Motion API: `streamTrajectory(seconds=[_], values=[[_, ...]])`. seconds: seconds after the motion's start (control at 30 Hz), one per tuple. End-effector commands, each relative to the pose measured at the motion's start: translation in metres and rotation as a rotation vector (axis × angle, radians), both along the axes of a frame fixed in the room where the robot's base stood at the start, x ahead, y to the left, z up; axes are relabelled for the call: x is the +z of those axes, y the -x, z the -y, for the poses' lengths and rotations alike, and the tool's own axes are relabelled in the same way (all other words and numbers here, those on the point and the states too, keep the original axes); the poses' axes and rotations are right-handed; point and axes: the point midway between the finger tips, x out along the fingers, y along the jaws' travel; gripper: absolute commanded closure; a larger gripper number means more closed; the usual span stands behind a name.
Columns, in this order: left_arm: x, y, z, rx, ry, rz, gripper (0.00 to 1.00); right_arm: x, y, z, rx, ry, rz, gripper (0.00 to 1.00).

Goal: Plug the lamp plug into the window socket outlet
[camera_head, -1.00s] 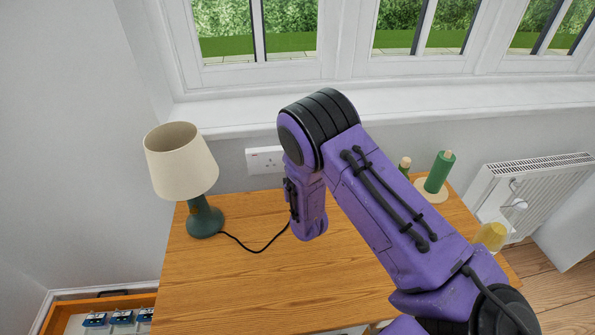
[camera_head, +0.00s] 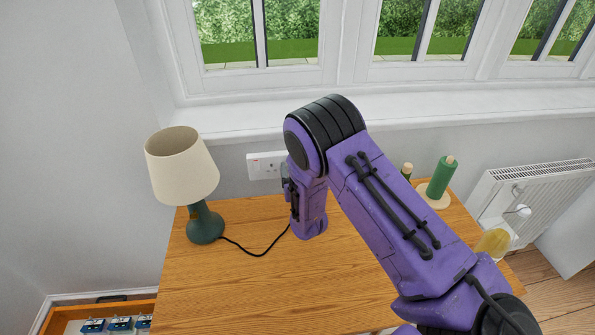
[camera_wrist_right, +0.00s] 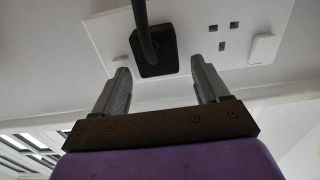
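The lamp (camera_head: 184,180) has a cream shade and a green base and stands on the wooden desk. Its black cord (camera_head: 262,252) runs right along the desk and behind my right arm. The white double socket outlet (camera_head: 264,165) is on the wall below the window sill, partly hidden by my arm. In the right wrist view the black lamp plug (camera_wrist_right: 155,52) sits over the left socket of the outlet (camera_wrist_right: 257,15); I cannot tell if it is fully flush. My right gripper (camera_wrist_right: 162,78) is open, its fingers apart just below the plug, not gripping it. My left gripper is out of view.
The wooden desk (camera_head: 225,290) is mostly clear. An orange-edged tray (camera_head: 60,313) with blue items is at lower left.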

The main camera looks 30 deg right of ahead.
Motion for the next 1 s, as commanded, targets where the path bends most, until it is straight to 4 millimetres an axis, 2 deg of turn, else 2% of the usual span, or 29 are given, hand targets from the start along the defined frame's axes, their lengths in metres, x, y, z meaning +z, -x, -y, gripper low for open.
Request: streamTrajectory(seconds=[0.27, 0.37, 0.6, 0.7, 0.83, 1.0], values=[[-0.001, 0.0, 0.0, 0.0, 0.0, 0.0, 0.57, -0.001, 0.003, -0.002, 0.001, -0.001, -0.002, 0.27], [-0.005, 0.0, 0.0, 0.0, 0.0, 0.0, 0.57, -0.003, 0.014, -0.008, 0.003, 0.0, -0.003, 0.27], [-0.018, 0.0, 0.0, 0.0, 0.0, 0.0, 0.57, -0.003, 0.066, -0.033, 0.003, 0.0, -0.004, 0.27], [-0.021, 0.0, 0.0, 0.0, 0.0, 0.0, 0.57, -0.002, 0.082, -0.04, 0.002, 0.0, -0.001, 0.27], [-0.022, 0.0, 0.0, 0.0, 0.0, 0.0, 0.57, -0.001, 0.093, -0.045, 0.001, 0.0, -0.001, 0.27], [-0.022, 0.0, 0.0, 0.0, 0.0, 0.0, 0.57, 0.0, 0.095, -0.046, 0.0, 0.0, -0.001, 0.27]])
